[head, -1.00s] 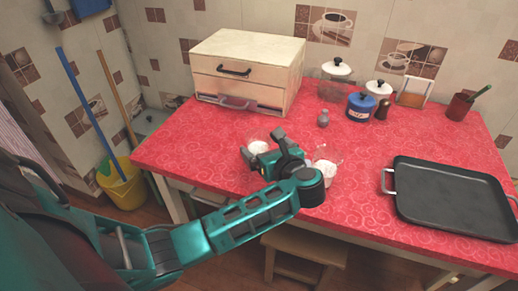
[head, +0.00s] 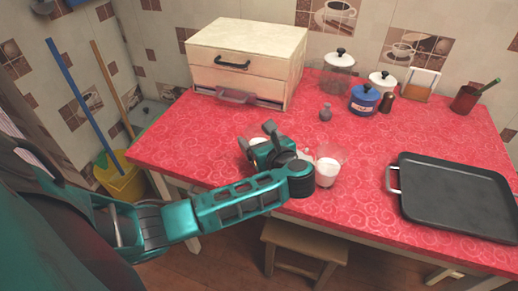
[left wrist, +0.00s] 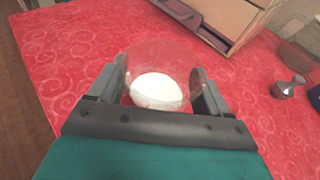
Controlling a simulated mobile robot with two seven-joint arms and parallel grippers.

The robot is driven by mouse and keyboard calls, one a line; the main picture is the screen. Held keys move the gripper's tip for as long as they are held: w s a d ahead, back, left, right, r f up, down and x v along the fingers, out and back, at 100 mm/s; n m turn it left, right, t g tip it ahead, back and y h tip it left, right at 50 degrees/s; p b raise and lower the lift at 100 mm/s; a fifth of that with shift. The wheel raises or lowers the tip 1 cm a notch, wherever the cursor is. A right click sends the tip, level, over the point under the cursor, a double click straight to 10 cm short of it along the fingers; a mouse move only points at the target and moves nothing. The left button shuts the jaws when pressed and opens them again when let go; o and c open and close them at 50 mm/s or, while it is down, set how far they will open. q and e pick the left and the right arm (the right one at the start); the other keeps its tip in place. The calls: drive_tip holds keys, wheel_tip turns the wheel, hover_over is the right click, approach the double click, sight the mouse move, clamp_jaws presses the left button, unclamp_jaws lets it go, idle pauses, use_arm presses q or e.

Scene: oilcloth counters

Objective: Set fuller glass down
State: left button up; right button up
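A clear glass (head: 257,141) with white contents is between the fingers of my left gripper (head: 257,138), near the front left of the red table. In the left wrist view the fingers (left wrist: 160,90) lie against both sides of this glass (left wrist: 158,90), and the white contents show inside. My gripper hides part of it in the head view, and I cannot clearly see whether its base touches the table. A second clear glass (head: 328,168) with white contents stands upright on the table, just right of my left wrist. My right gripper is not in view.
A black tray (head: 460,195) lies at the right. A wooden drawer box (head: 247,65) stands behind my gripper. A small grey shaker (head: 326,112), blue canister (head: 364,99) and red cup (head: 465,99) stand farther back. The cloth (head: 195,150) left of my gripper is clear.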

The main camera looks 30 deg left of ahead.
use_arm(q)
drive_tip(key=c, duration=0.9)
drive_tip(key=shift+o, duration=0.2)
drive_tip(key=shift+r, duration=0.2)
wheel_tip(320, 180, up, 20)
drive_tip(key=p, duration=0.2)
drive_tip(key=shift+f, duration=0.2)
idle(0.4)
